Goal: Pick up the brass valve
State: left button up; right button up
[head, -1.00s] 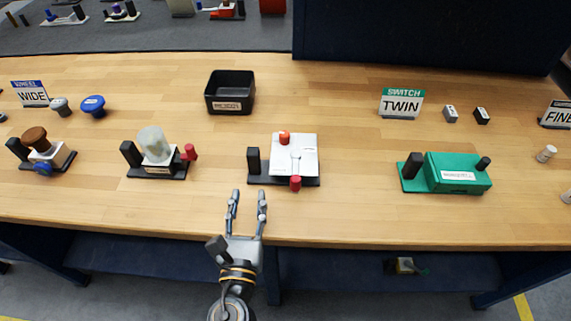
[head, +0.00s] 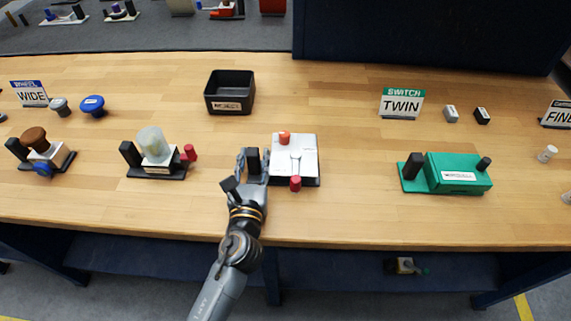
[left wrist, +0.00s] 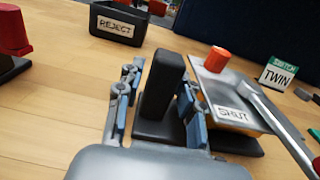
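A fixture with a grey-white plate (head: 306,150), an orange knob (head: 284,136) and a red-ended lever (head: 295,184) stands on a black base at mid-table. In the left wrist view the plate (left wrist: 216,86) reads SHUT, and a thin yellowish edge shows below it; I cannot tell whether this is the brass valve. A black upright post (left wrist: 163,85) rises from the same base. My left gripper (head: 254,156) is open, with one finger on either side of this post (head: 253,163). Gaps show between fingers and post in the left wrist view. My right gripper is not in view.
A black REJECT bin (head: 230,92) stands behind. A fixture with a pale cylinder and red knob (head: 189,153) stands left, and a green box fixture (head: 458,172) right. A TWIN sign (head: 402,103) is at the back right. Wood between the fixtures is clear.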

pick_arm(q)
jog(key=shift+s, duration=0.1)
jog(key=shift+c, duration=0.4)
grip_shut()
jog(key=shift+r, duration=0.2)
notch_tip(320, 180, up, 9)
jog(key=shift+f, duration=4.15)
